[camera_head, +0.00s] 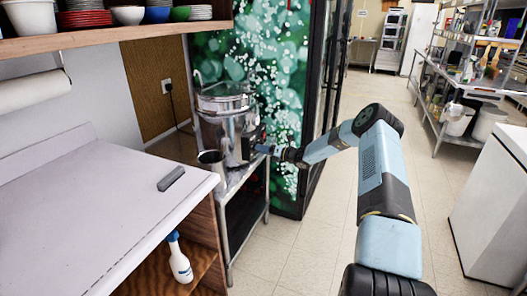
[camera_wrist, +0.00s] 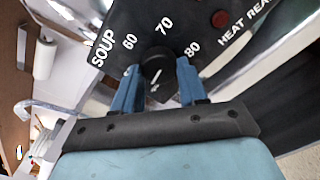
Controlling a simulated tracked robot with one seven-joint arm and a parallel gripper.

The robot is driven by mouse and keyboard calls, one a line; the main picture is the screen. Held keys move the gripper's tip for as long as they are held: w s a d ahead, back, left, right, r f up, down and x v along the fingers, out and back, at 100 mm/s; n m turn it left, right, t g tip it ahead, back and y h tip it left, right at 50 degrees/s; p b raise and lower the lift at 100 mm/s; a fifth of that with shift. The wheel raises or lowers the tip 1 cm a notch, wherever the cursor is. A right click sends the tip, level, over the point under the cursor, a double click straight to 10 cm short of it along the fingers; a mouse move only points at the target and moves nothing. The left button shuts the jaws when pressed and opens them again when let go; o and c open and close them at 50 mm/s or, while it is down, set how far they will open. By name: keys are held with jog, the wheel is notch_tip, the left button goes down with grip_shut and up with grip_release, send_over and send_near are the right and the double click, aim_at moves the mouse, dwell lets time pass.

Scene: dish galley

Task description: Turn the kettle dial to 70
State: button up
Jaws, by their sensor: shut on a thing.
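The kettle (camera_head: 222,128) is a tall shiny metal pot with a lid, on a metal stand beside the counter. Its dark control panel (camera_wrist: 119,22) fills the top of the wrist view, with "SOUP", 60, 70 and 80 printed around the black round dial (camera_wrist: 157,62). A short pale line shows on the dial face, tilted slightly right at its upper end; which number it marks I cannot tell surely. My gripper (camera_wrist: 157,76) has its blue fingers on either side of the dial, shut on it. In the head view my gripper (camera_head: 256,147) reaches the kettle's right side, hiding the dial.
A red round light (camera_wrist: 220,18) sits right of the numbers, near "HEAT REA". A grey block (camera_head: 171,178) lies on the white counter (camera_head: 75,215). A metal cup (camera_head: 210,158) stands before the kettle.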

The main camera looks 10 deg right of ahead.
jog(key=shift+w+r+m, duration=0.1)
jog(key=shift+r+m, duration=0.05)
jog(key=shift+m, duration=4.45)
jog(key=o, duration=1.1)
jog(key=shift+c, duration=0.2)
jog(key=v, duration=1.3)
jog(key=shift+s+d, duration=0.25)
jog(key=shift+d, duration=0.1)
